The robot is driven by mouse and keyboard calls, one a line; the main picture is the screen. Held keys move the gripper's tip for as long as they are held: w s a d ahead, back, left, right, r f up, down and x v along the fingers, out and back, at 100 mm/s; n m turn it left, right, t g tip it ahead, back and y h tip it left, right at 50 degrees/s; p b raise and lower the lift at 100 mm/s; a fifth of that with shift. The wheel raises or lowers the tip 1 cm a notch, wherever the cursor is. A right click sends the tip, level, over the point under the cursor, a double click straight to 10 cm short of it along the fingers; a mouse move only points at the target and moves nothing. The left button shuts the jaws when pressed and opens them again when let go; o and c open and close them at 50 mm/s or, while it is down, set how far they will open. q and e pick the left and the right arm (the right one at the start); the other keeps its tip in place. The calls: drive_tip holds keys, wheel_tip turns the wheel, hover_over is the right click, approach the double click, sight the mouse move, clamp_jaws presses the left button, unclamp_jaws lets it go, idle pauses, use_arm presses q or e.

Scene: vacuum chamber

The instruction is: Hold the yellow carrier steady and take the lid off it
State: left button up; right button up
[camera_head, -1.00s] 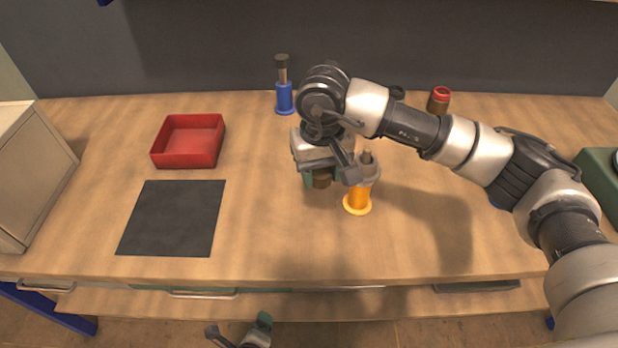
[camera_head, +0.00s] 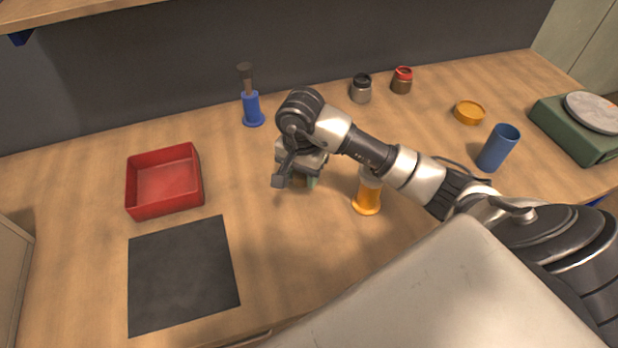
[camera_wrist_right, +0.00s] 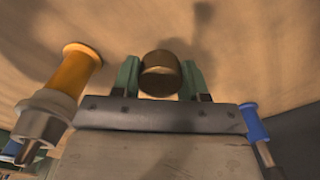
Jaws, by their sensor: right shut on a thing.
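The yellow carrier (camera_head: 367,197) stands upright on the bench, just right of my right gripper. Its grey top is partly hidden by my right arm. The right wrist view shows the carrier (camera_wrist_right: 78,70) at left, with a grey collar and narrow stem (camera_wrist_right: 42,118) on its end; I take this to be the lid. My right gripper (camera_head: 303,182) is low over the bench, apart from the carrier. It is shut on a brown-gold cylinder (camera_wrist_right: 160,74), held between its green fingers in the wrist view. My left gripper is out of view.
A red tray (camera_head: 165,182) and a dark mat (camera_head: 182,275) lie at left. A blue carrier (camera_head: 252,110) stands behind my gripper. Two small jars, an orange disc (camera_head: 469,112), a blue cup (camera_head: 497,148) and a green scale (camera_head: 572,132) are at right.

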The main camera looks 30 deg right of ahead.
hover_over(304, 203)
wheel_tip(304, 203, down, 4)
drive_tip(key=shift+d+f, duration=0.1)
wheel_tip(304, 203, down, 4)
drive_tip(key=shift+r+p, duration=0.15)
drive_tip(key=shift+p, duration=0.3)
drive_tip(key=shift+f, duration=0.2)
drive_tip(key=shift+w+f, duration=0.1)
drive_tip(key=o, duration=0.6)
drive_tip(key=shift+f, duration=0.1)
drive_tip(key=shift+c, duration=0.2)
drive_tip(key=o, duration=0.5)
drive_tip(key=shift+c, duration=0.2)
